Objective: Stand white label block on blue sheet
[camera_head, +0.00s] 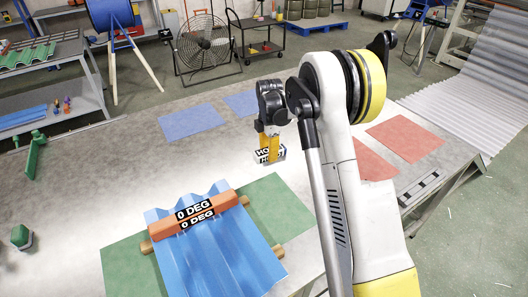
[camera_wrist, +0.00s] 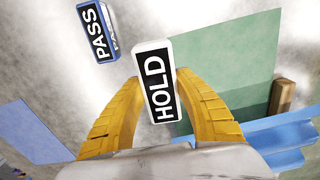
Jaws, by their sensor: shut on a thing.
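The white label block reading HOLD (camera_head: 270,156) is between the two yellow fingers of my gripper (camera_head: 268,141). It also shows in the wrist view (camera_wrist: 158,80), with my gripper (camera_wrist: 157,105) shut on its sides. The blue corrugated sheet (camera_head: 225,257) lies on the green mat (camera_head: 275,208), to the lower left of my gripper in the head view. Its edge shows at the lower right of the wrist view (camera_wrist: 280,138). An orange block marked 0 DEG (camera_head: 190,213) lies across the sheet. The held block is apart from the sheet.
A blue block with a PASS label (camera_wrist: 97,32) stands near the held block in the wrist view. A wooden rod (camera_head: 278,252) shows beside the sheet. Blue squares (camera_head: 189,121) and red squares (camera_head: 403,139) lie on the table.

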